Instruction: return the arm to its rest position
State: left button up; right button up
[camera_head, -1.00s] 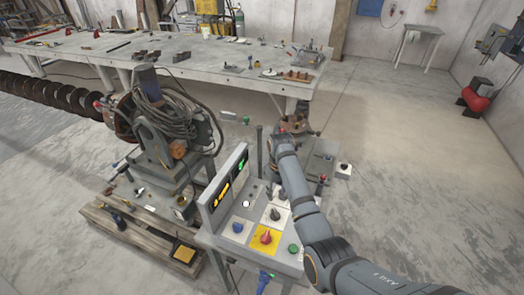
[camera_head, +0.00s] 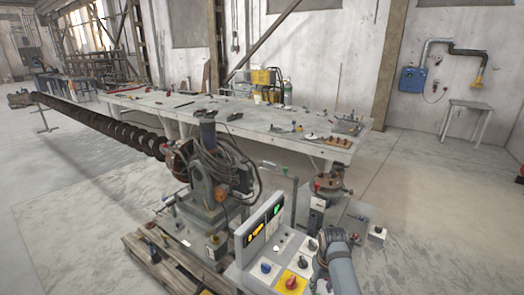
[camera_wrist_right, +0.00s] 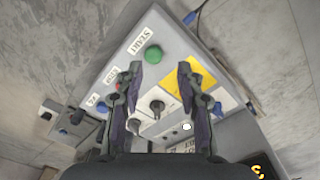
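My right arm (camera_head: 341,268) comes in at the bottom of the head view, over the right end of the control panel (camera_head: 246,262). In the right wrist view my right gripper (camera_wrist_right: 158,74) is open, with a clear gap between its two fingers and nothing held. The panel's green START button (camera_wrist_right: 153,54) shows between and beyond the fingertips. Dark knobs (camera_wrist_right: 156,106) show between the fingers, and a yellow plate (camera_wrist_right: 172,82) lies partly behind the right finger. The gap between fingers and panel is hard to judge. My left gripper is not in view.
A motor with coiled cables (camera_head: 215,175) stands on a wooden pallet (camera_head: 150,262) left of the panel. A long auger (camera_head: 110,130) runs to the far left. A workbench (camera_head: 225,112) stands behind. Floor at the right (camera_head: 450,215) is open.

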jog(key=s+d+f+t, duration=0.1)
jog(key=s+d, duration=0.1)
jog(key=s, duration=0.5)
jog(key=s+d+f+t, duration=0.1)
jog(key=s+d+f, duration=0.15)
jog(key=s, duration=0.35)
jog(key=s+r+t+h, duration=0.1)
jog(key=s+r, duration=0.4)
jog(key=s, duration=0.6)
jog(key=s+d+f+g+b, duration=0.1)
jog(key=d+f+b, duration=0.15)
jog(key=f, duration=1.25)
jog(key=d+f+b, duration=0.1)
jog(key=f+b, duration=0.2)
jog(key=f, duration=1.1)
pick_arm(q)
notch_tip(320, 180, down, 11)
jog(key=b, duration=0.5)
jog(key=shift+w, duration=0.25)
pick_arm(e)
jog(key=s+d+f+m+g, duration=0.1)
jog(key=s+f, duration=1.8)
jog(key=f, duration=0.4)
jog(key=shift+s+f, duration=0.4)
